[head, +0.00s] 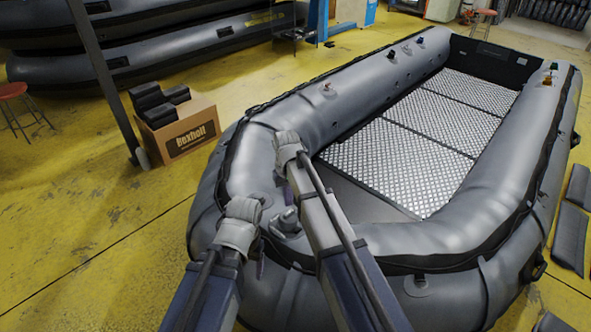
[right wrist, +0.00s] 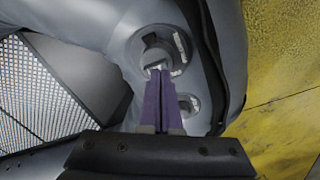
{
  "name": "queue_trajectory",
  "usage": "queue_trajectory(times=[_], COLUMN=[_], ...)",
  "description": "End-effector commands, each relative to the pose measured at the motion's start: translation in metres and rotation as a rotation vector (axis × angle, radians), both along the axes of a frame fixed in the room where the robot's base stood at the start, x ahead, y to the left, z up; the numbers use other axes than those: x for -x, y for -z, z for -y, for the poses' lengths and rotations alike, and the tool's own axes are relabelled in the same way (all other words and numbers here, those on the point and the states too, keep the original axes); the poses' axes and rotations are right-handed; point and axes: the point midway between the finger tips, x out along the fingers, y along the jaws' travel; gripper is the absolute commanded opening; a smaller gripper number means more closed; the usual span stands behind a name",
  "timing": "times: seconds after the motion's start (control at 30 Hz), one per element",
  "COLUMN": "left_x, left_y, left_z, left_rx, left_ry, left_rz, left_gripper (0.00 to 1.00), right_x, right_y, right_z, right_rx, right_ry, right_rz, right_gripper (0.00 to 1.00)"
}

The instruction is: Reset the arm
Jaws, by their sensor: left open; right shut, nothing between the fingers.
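My left arm comes in from the bottom left of the head view and ends over the near left end of the grey inflatable boat (head: 330,95). Its gripper (head: 262,258) shows only in small part behind the arm, and its fingers are hard to make out. My right arm reaches further over the same tube, and its gripper is mostly hidden there. In the right wrist view my right gripper (right wrist: 157,85) has its two purple fingers together with nothing between them. The tips overlap a round grey valve (right wrist: 155,48) on the tube; contact cannot be told.
A second round fitting (right wrist: 187,103) lies beside the fingers. A Bexholl cardboard box (head: 190,138) with black blocks stands on the yellow floor (head: 80,220) at left, by a dark post (head: 105,80). A red stool (head: 15,92) stands further left. Dark pads (head: 570,235) lie at right.

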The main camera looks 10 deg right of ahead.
Motion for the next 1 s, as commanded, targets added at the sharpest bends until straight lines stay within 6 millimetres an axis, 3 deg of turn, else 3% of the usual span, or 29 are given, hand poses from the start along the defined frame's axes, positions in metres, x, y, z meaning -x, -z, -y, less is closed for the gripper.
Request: queue_trajectory(times=[0.03, 0.2, 0.3, 0.4, 0.57, 1.0], left_x=[0.000, 0.000, 0.000, 0.000, 0.000, 0.000], left_y=[-0.022, -0.066, -0.085, -0.097, -0.104, -0.102], left_z=[0.000, 0.000, 0.000, 0.000, 0.000, 0.000], left_rx=[0.000, 0.000, 0.000, 0.000, 0.000, 0.000], left_ry=[0.000, 0.000, -0.001, -0.001, -0.001, -0.001], left_rz=[0.000, 0.000, 0.000, 0.000, 0.000, 0.000], left_gripper=[0.74, 0.74, 0.74, 0.74, 0.74, 0.74], right_x=[0.035, 0.130, 0.175, 0.207, 0.228, 0.228], right_y=[-0.022, -0.066, -0.086, -0.099, -0.105, -0.104], right_z=[-0.005, -0.018, -0.020, -0.020, -0.019, -0.020], right_rx=[0.008, 0.046, 0.068, 0.082, 0.096, 0.098], right_ry=[-0.020, -0.090, -0.125, -0.151, -0.171, -0.173], right_rz=[-0.004, -0.018, -0.023, -0.027, -0.030, -0.030], right_gripper=[0.00, 0.00, 0.00, 0.00, 0.00, 0.00])
